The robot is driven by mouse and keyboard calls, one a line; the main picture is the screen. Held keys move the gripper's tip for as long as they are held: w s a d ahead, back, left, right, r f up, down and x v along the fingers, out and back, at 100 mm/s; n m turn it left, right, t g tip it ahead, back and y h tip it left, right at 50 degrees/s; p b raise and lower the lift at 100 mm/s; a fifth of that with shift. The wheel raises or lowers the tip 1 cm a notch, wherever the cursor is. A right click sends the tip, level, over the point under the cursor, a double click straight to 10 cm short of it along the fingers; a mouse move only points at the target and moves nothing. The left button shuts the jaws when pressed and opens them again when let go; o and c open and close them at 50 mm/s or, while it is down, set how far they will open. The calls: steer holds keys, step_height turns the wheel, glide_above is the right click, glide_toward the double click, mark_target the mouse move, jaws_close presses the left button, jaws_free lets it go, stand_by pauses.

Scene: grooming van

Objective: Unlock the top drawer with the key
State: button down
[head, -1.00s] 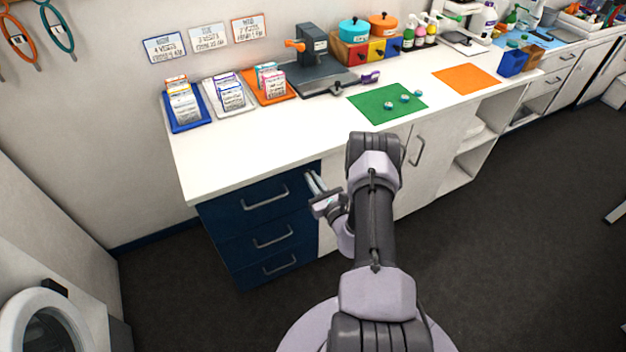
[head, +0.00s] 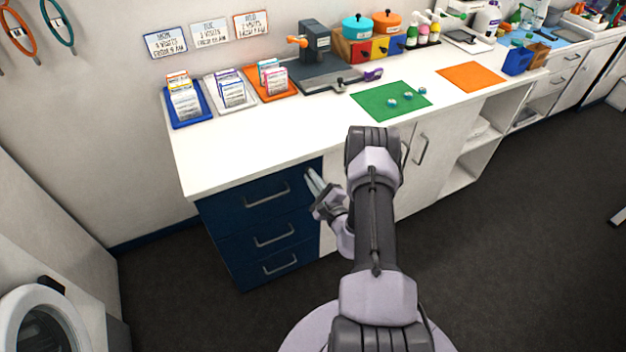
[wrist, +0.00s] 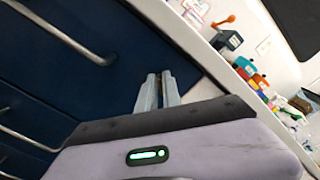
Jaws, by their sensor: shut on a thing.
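The navy top drawer (head: 246,201) is closed, flush with the drawers below, with a grey bar handle (head: 267,196). My gripper (head: 311,178) is at the drawer's upper right corner, just under the counter edge. In the wrist view my gripper (wrist: 157,90) has its two fingers close together, pointing at the navy top drawer front (wrist: 110,85), right of its handle (wrist: 70,30). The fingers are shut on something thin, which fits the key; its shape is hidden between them. The lock is hidden too, and I cannot tell how far in the key sits.
The white counter (head: 230,155) overhangs the drawers just above my gripper. White cupboard doors (head: 425,165) stand to the right. Card trays, a green mat (head: 378,106) and an orange mat (head: 470,77) lie on the counter.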

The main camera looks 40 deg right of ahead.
steer(key=n, duration=0.1)
steer(key=n+b, duration=0.1)
steer(key=n, duration=0.2)
steer(key=shift+a+f+b, duration=0.1)
steer(key=shift+f+b, duration=0.2)
steer(key=shift+n+b, duration=0.6)
steer(key=shift+n, duration=1.1)
steer(key=c, duration=1.5)
jaws_free()
